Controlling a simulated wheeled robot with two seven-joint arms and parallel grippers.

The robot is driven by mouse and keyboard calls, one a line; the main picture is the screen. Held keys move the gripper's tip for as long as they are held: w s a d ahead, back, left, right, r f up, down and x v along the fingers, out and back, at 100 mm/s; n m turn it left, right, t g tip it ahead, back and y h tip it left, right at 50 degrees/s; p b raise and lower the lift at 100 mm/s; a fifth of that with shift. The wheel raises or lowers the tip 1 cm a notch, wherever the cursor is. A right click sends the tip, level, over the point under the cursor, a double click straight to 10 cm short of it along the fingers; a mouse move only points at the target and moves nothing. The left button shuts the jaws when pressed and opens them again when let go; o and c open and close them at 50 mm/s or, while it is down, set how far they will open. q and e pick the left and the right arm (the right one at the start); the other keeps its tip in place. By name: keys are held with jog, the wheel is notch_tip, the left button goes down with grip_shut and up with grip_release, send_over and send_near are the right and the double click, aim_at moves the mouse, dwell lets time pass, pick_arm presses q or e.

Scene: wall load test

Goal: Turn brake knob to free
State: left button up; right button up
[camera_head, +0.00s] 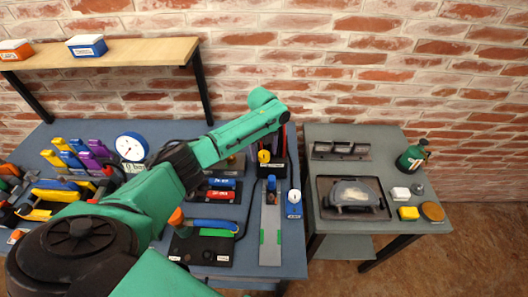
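My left arm, green and black, comes in from the lower left and reaches over the blue-grey bench (130,262). Its far end (268,110) is above the back right part of this bench. My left gripper is mostly hidden beyond that end, and its fingers cannot be made out. Below it is a dark block with a round yellow part (263,156). In front lies a grey rail plate (270,225) with a blue upright part (271,183) and green marks. I cannot tell which part is the brake knob. My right gripper is not in view.
A white dial gauge with blue rim (131,146) stands left of my arm. A smaller gauge (294,197) is by the rail. Coloured tools crowd the left.

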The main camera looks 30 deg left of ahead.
aim_at(263, 155)
pick_arm(q)
notch_tip(263, 155, up, 14)
jog(key=b, duration=0.3)
jog(key=shift+s+r, duration=0.15)
jog(key=shift+r, duration=0.1)
